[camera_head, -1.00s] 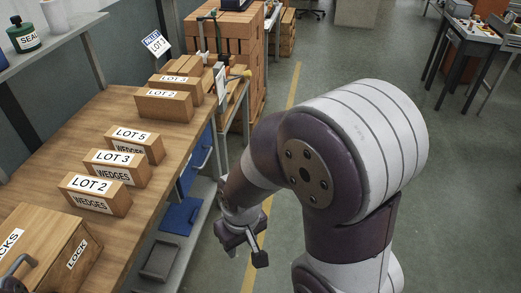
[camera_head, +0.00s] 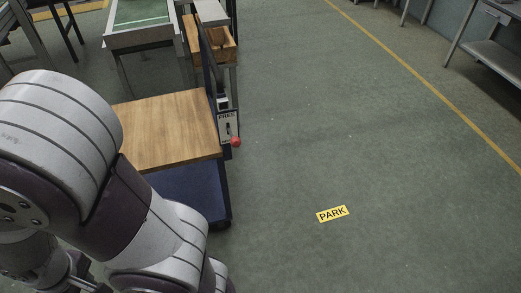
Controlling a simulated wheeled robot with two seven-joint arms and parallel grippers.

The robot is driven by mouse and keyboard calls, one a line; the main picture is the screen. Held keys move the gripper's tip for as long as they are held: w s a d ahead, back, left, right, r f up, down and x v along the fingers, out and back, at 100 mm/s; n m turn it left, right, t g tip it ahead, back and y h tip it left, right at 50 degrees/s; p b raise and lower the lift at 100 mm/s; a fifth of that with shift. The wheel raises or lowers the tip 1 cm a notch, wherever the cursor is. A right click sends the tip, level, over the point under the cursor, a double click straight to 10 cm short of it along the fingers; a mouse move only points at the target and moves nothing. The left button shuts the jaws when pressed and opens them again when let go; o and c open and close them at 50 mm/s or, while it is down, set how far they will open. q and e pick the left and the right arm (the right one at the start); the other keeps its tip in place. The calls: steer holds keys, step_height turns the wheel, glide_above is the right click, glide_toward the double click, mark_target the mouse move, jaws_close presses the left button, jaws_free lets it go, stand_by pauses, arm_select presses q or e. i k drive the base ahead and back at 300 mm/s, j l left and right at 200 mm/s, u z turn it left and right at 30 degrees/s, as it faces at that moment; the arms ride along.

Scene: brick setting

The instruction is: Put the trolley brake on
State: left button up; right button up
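The trolley (camera_head: 180,118) stands left of centre, with a bare wooden top, a dark blue lower part and a dark upright at its right side. A small plate (camera_head: 227,121) on that side carries lettering that seems to read FREE. A red ball knob (camera_head: 236,141) sits at the plate's lower end; its lever is hard to make out. My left arm fills the lower left, in front of part of the trolley. My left gripper (camera_head: 80,274) shows only partly at the bottom left, away from the knob, and its fingers are unclear. My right gripper is out of view.
A yellow PARK label (camera_head: 332,214) lies on the floor right of the trolley. The floor around it is clear. A green-topped table (camera_head: 140,14) and a wooden box (camera_head: 212,48) stand behind the trolley. A grey bench (camera_head: 490,55) stands at the far right.

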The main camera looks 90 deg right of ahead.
mark_target(236, 142)
steer(key=z, duration=2.8)
